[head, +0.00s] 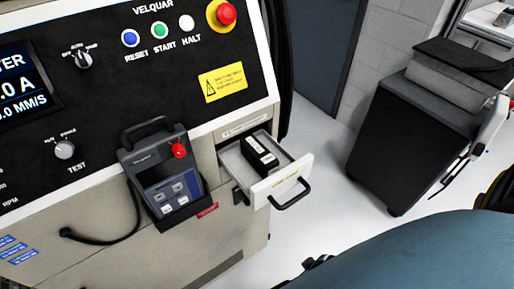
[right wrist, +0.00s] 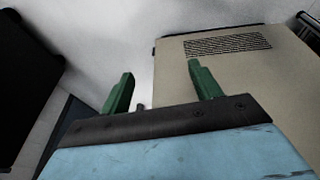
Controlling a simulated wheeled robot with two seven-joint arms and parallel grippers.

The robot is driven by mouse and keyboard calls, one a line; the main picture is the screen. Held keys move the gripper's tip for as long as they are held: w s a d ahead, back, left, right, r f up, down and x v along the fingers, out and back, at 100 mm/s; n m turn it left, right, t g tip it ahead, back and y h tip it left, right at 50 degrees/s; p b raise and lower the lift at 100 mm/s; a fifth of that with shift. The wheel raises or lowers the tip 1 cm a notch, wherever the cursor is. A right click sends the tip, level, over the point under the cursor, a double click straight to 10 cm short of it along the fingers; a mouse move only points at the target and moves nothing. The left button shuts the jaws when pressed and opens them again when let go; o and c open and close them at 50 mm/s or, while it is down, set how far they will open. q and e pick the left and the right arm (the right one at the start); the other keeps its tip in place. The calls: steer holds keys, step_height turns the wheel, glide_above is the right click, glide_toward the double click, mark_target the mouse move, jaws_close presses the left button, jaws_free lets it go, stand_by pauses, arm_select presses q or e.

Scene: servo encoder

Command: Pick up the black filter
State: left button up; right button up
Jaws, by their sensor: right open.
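A black block with white labels, which looks like the black filter (head: 260,152), lies in an open drawer (head: 288,178) on the front of the machine in the head view. The drawer has a white front and a black handle. My right gripper (right wrist: 162,88) shows in the right wrist view with its two green fingers wide apart and nothing between them. It faces a beige panel with a vent and a pale floor; the filter is not in that view. My left gripper is in neither view.
A grey handheld pendant (head: 168,180) with a red button sits in a holder left of the drawer, with its cable hanging. A control panel (head: 120,85) with buttons is above. A dark cabinet (head: 395,145) stands at right. White floor (head: 325,215) lies between.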

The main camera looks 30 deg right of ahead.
steer(key=w+r+n+t+y+p, duration=0.1)
steer(key=w+r+t+p, duration=0.2)
steer(key=r, duration=1.2)
steer(key=w+r+t+y+p, duration=0.15)
steer(key=w+r, duration=0.25)
steer(key=r, duration=1)
steer(key=w+r+n+t+y+p, duration=0.1)
steer(key=w+r+t, duration=0.3)
steer(key=r, duration=1.1)
steer(key=b, duration=0.2)
glide_toward(260, 150)
steer(key=w, duration=0.2)
steer(key=shift+y, duration=0.25)
steer(key=shift+s+f+p+x, duration=0.1)
steer(key=shift+f+x, duration=0.05)
steer(key=shift+x, duration=0.95)
steer(key=shift+s+f+p+x, duration=0.1)
steer(key=shift+x, duration=0.95)
steer(key=shift+s+f+p+x, duration=0.1)
steer(key=shift+f+x, duration=0.05)
steer(key=shift+x, duration=0.95)
steer(key=shift+a, duration=0.1)
